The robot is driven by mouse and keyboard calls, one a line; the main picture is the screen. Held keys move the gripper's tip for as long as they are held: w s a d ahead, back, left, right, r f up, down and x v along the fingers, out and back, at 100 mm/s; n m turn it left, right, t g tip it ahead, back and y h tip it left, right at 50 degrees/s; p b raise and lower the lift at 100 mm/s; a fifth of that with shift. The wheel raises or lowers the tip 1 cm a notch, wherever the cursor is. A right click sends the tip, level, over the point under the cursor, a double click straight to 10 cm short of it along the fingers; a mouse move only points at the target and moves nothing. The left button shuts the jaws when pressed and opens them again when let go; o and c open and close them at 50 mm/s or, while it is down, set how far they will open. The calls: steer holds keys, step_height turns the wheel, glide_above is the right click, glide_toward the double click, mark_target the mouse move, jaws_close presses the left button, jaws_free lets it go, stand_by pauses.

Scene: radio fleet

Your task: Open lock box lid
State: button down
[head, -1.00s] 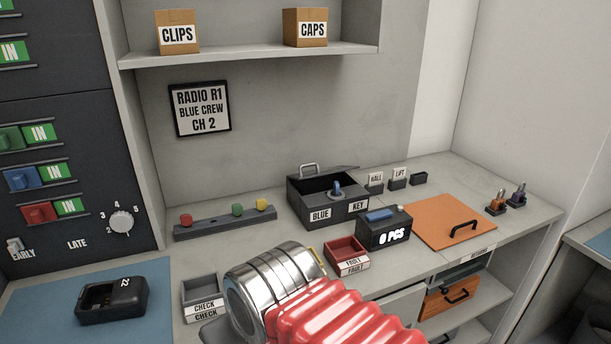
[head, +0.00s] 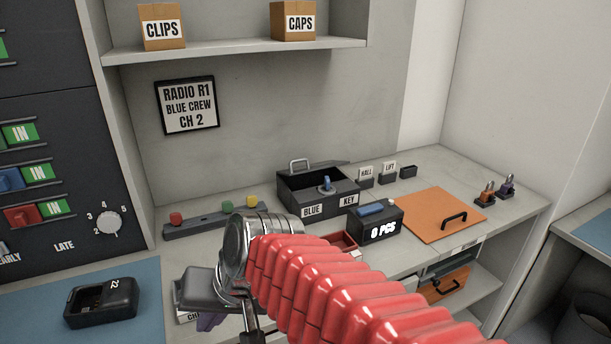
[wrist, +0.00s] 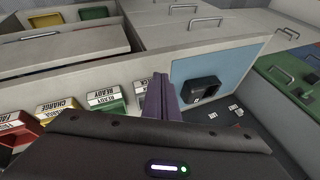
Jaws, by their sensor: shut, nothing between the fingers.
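The lock box (head: 285,196) is a dark box labelled BLUE and KEY, standing on the counter against the back wall. Its top shows a dark opening with a blue piece (head: 326,184) at the front edge. The lid (head: 338,165) appears swung back at the rear, with a metal handle (head: 300,163) standing up. My gripper (head: 209,322) is at the lower left in the head view, well apart from the box and partly hidden by my wrist. In the wrist view, its purple fingers (wrist: 158,96) are together and empty. The lock box is not clearly seen there.
A "0 PCS" counter box (head: 376,223) stands just in front of the lock box. A row of coloured buttons (head: 216,220) lies left of it, and an orange panel (head: 432,214) right. A black radio holder (head: 101,303) sits on a blue mat (head: 146,284). A shelf (head: 235,46) overhangs.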

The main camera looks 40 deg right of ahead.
steer(key=w+d+r+m+t+y, duration=0.15)
steer(key=w+d+m+t, duration=0.45)
steer(key=w+d+m, duration=1.1)
steer(key=d+f+m+t+h, duration=0.1)
steer(key=d+m+h, duration=0.3)
steer(key=d+m, duration=0.4)
steer(key=d+f+m+t+h, duration=0.1)
steer(key=d+m+h, duration=0.3)
steer(key=d, duration=1.4)
steer(key=f+m, duration=0.1)
steer(key=m, duration=0.3)
steer(key=shift+w+d+f+m+t+h, duration=0.3)
steer(key=shift+w+d+f+m+h, duration=0.05)
steer(key=shift+w+d+m, duration=0.05)
steer(key=shift+w, duration=0.1)
